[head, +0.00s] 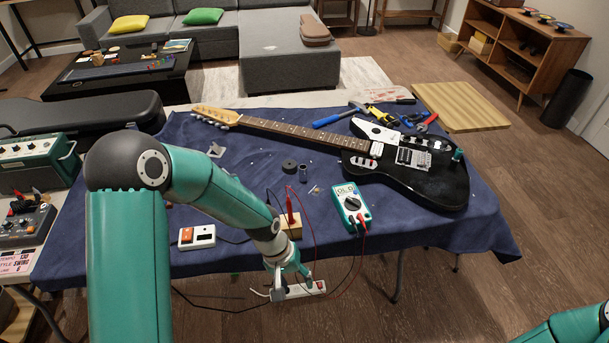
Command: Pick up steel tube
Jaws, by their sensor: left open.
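A small dark grey metallic cylinder (303,171), which looks like the steel tube, stands on the blue cloth of the table (240,165), just right of a black roll (290,166).
A black electric guitar (420,180) lies across the table. A teal multimeter (351,203) with red and black leads lies right of the cylinder. A wooden block (292,226) with a red piece, a white box (197,237) and a white power strip (312,288) are near my left arm.

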